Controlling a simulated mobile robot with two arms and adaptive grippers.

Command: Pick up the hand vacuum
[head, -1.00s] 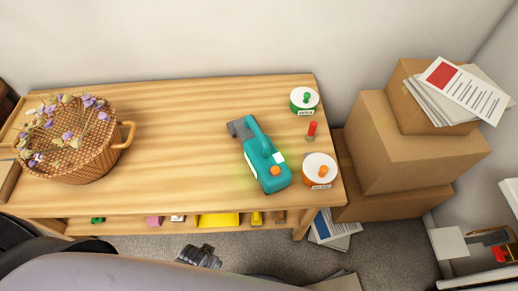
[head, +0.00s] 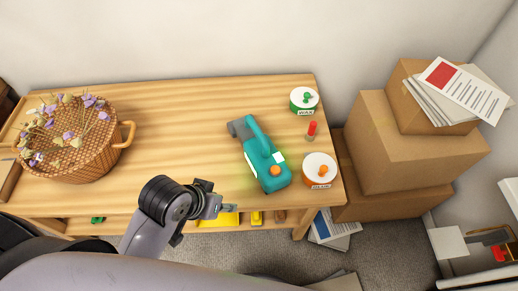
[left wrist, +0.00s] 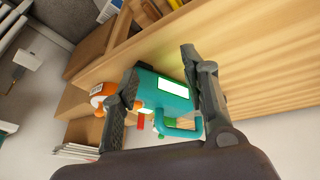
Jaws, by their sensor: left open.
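The teal hand vacuum (head: 264,160) lies on the wooden table, with a grey nozzle toward the back left and an orange button near its front end. My left gripper (head: 222,204) is at the table's front edge, left of and in front of the vacuum, apart from it. In the left wrist view the open left gripper (left wrist: 155,75) has its fingers spread, with the vacuum (left wrist: 165,103) showing between and beyond them. The vacuum's nozzle is hidden in that view. My right gripper is not in view.
A white-and-green tub (head: 304,100), a small red-topped item (head: 311,131) and a white-and-orange tub (head: 319,169) stand right of the vacuum. A wicker basket (head: 75,150) of dried flowers is at left. Cardboard boxes (head: 410,140) stand right of the table. The table's middle is clear.

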